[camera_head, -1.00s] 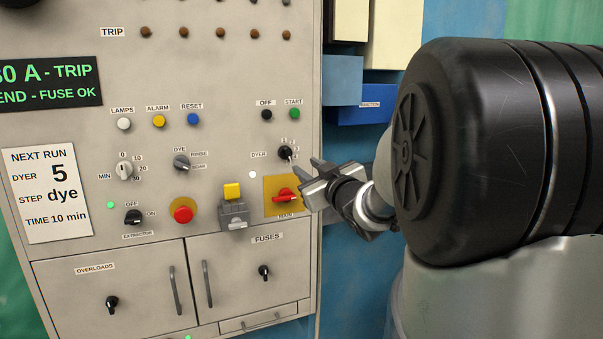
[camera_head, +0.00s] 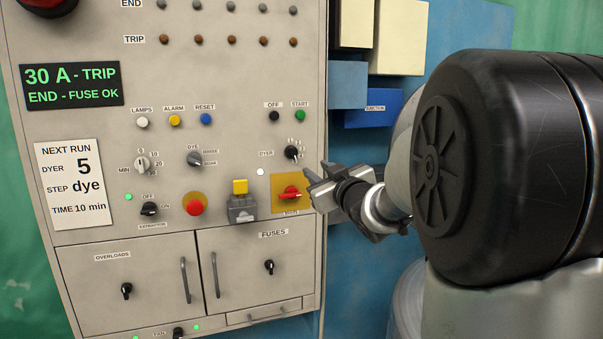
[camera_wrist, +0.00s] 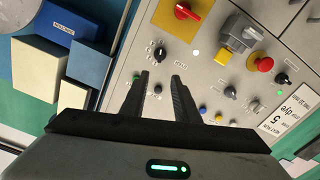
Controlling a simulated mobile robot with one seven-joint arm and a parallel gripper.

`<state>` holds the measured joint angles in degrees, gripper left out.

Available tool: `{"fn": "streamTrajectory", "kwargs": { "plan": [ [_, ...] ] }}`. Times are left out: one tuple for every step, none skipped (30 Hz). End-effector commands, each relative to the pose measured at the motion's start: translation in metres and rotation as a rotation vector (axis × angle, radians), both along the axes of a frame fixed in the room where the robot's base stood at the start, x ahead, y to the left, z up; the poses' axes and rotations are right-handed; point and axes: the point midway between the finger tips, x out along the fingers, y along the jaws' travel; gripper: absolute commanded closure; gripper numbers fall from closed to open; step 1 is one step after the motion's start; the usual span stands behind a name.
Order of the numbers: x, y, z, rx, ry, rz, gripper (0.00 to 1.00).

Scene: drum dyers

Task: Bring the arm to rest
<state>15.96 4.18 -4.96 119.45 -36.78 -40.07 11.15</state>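My gripper (camera_head: 318,180) is in front of the right edge of the grey control panel (camera_head: 100,215), close to the red main switch (camera_head: 290,193) on its yellow plate. In the wrist view my gripper (camera_wrist: 160,82) has its two fingers apart with nothing between them. The fingers point toward the panel near the black dyer selector knob (camera_wrist: 160,53), which also shows in the head view (camera_head: 291,152). I cannot tell whether the fingers touch the panel. My black and grey arm fills the right of the head view.
Knobs, buttons and a yellow-topped grey switch (camera_head: 242,205) stick out of the panel. Below are overload and fuse doors with handles (camera_head: 215,275). A display (camera_head: 70,87) reads "30 A - TRIP, END - FUSE OK". Blue and cream boxes (camera_head: 372,108) stand to the right.

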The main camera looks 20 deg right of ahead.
Motion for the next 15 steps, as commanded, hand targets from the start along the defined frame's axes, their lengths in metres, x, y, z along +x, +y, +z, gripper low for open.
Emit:
{"fn": "streamTrajectory", "kwargs": {
  "plan": [
    [0.000, 0.000, 0.000, 0.000, 0.000, 0.000, 0.72],
    [0.000, 0.000, 0.000, 0.000, 0.000, 0.000, 0.72],
    [0.000, 0.000, 0.000, 0.000, 0.000, 0.000, 0.72],
    [-0.001, 0.000, 0.001, 0.000, 0.002, -0.002, 0.72],
    [-0.002, 0.000, 0.001, 0.001, 0.005, -0.006, 0.72],
    [-0.004, 0.001, 0.003, 0.004, 0.016, -0.016, 0.72],
    [-0.007, 0.001, 0.005, 0.006, 0.027, -0.028, 0.72],
    [-0.012, 0.002, 0.007, 0.012, 0.044, -0.045, 0.72],
    [-0.020, 0.003, 0.010, 0.021, 0.074, -0.073, 0.72],
    [-0.028, 0.005, 0.010, 0.031, 0.105, -0.096, 0.72],
    [-0.039, 0.007, 0.011, 0.044, 0.141, -0.122, 0.72],
    [-0.055, 0.010, 0.009, 0.064, 0.198, -0.158, 0.72],
    [-0.070, 0.014, 0.007, 0.083, 0.247, -0.183, 0.72],
    [-0.086, 0.019, 0.002, 0.102, 0.300, -0.205, 0.72],
    [-0.110, 0.026, -0.005, 0.127, 0.376, -0.230, 0.72]
  ]
}}
